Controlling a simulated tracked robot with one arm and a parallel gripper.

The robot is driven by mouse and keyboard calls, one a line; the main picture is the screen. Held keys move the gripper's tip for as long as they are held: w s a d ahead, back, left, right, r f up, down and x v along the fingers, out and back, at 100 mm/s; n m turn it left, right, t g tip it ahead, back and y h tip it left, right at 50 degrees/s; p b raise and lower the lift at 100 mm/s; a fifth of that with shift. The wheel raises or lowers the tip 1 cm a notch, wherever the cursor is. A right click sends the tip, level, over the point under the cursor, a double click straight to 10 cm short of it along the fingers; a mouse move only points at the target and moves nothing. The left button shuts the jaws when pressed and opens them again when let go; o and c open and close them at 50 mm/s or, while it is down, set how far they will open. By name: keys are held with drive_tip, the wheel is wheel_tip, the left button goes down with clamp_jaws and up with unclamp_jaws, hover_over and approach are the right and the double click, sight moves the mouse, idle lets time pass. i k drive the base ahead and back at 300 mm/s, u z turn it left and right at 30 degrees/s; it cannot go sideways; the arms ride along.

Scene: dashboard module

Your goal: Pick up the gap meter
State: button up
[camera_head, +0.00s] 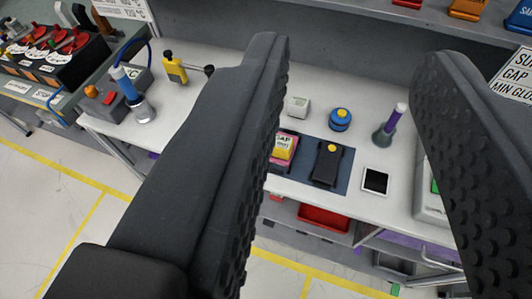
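The gap meter (284,146), a small block with a yellow top marked "GAP" and a pink lower part, lies on the left side of a dark blue mat (343,186) on the white bench. Its left edge is partly hidden by my gripper's left finger. My gripper (352,52) is open and empty, its two dark studded fingers wide apart. It is apart from the meter, which shows between the fingers, close to the left one in the picture.
A black device with a yellow button (326,164) lies beside the meter on the mat. A white block (298,106), a blue round item (340,119), a purple-handled tool (391,126) and a black-screened tablet (375,181) are nearby. A shelf (380,19) runs behind. A red bin (323,218) is below.

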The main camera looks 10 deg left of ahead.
sight(283, 151)
drive_tip(key=u, duration=0.05)
drive_tip(key=i, duration=0.55)
drive_tip(key=u, duration=1.4)
drive_tip(key=k, duration=1.2)
drive_tip(key=z, duration=0.85)
drive_tip(key=i, duration=0.9)
